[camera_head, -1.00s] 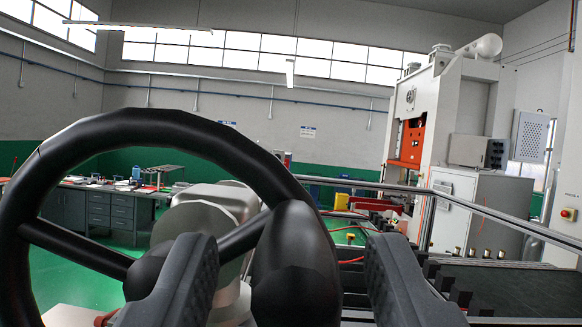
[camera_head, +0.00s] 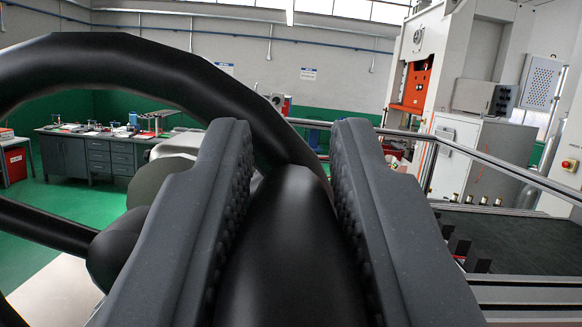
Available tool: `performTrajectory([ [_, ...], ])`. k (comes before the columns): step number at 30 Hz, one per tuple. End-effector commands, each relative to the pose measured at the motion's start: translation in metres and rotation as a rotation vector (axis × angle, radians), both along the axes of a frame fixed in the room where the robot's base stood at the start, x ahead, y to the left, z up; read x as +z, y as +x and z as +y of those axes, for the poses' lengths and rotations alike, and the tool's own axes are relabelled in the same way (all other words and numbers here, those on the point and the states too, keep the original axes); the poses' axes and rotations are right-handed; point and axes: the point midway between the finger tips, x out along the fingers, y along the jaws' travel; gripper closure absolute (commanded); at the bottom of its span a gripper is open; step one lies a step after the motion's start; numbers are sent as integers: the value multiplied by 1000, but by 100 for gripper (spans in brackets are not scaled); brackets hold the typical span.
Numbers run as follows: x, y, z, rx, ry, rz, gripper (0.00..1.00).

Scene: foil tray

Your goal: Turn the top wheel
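The wheel (camera_head: 128,75) is a large black handwheel with spokes, filling the left and middle of the view close to me. A thick black handle (camera_head: 290,240) stands out from its rim toward me. My gripper (camera_head: 298,150) has two dark ridged fingers. They are spread apart, one on each side of the handle, with the handle between them. A narrow gap seems to show at the right finger; I cannot tell whether the left finger touches. The lower part of the wheel is out of view or hidden behind the left finger.
A metal rail (camera_head: 480,165) runs behind and to the right, beside a dark conveyor-like surface (camera_head: 520,240). A white press machine (camera_head: 440,60) with an orange panel stands at the back right. A grey workbench (camera_head: 95,150) is far left on green floor.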

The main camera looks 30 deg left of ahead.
Motion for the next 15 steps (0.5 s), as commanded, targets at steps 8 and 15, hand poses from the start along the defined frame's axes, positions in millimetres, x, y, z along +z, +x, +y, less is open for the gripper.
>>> performTrajectory([
  [8,0,0,0,0,0,-1,100],
  [15,1,0,0,-1,-10,-8,100],
])
